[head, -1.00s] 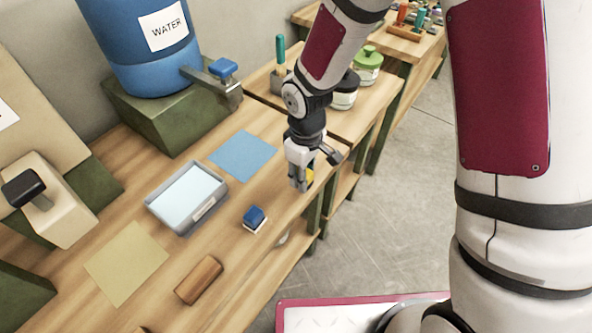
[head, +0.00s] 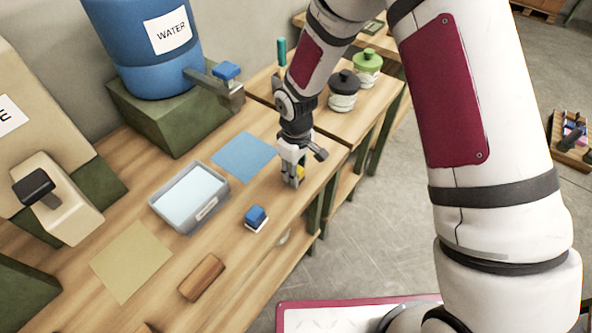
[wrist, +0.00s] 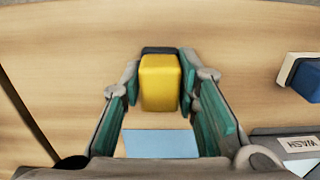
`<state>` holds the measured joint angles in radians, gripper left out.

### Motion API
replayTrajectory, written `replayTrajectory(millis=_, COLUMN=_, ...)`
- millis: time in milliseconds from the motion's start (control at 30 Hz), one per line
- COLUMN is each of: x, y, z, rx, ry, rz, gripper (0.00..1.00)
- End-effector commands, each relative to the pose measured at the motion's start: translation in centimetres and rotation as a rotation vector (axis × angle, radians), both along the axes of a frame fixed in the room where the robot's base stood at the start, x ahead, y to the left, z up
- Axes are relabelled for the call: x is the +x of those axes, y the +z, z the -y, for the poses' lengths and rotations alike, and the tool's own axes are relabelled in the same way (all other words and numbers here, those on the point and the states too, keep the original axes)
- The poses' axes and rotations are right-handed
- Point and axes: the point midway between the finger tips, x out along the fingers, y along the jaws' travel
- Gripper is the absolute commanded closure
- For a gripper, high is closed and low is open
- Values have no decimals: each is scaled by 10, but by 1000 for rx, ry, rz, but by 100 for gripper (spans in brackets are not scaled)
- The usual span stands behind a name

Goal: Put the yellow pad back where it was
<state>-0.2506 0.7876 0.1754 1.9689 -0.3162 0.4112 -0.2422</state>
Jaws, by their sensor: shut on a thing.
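The yellow pad (wrist: 160,82) is a yellow block with a dark strip at its far end. It sits between the fingers of my gripper (wrist: 160,75), which is shut on it. In the head view my gripper (head: 292,180) hangs over the table near its front edge, to the right of the blue square (head: 243,158). Only a sliver of the yellow pad (head: 301,171) shows there. The blue square also shows in the wrist view (wrist: 160,143), flat and empty. A flat, empty yellow square (head: 131,262) lies at the left. Whether the pad touches the table is unclear.
A blue pad (head: 256,217) and a grey tray (head: 224,205) of pale liquid stand left of my gripper. A wooden block (head: 202,277) lies nearer the front. The water barrel (head: 150,75) and its tap (head: 227,83) stand behind. Jars (head: 344,92) stand at the right.

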Motion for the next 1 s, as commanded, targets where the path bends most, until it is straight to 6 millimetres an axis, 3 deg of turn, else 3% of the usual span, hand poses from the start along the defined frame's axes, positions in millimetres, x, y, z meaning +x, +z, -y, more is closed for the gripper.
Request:
replayTrajectory(millis=100, x=0, y=-3, z=0, rx=0, ry=0, rz=0, gripper=94)
replayTrajectory(millis=133, x=0, y=-3, z=0, rx=0, ry=0, rz=0, gripper=67)
replayTrajectory(millis=200, x=0, y=-3, z=0, rx=0, ry=0, rz=0, gripper=51)
replayTrajectory(millis=633, x=1, y=5, z=0, rx=0, ry=0, rz=1, gripper=51)
replayTrajectory(millis=767, x=2, y=22, z=0, rx=2, ry=-1, rz=4, gripper=51)
replayTrajectory(millis=1000, x=2, y=70, z=0, rx=2, ry=-2, rz=5, gripper=51)
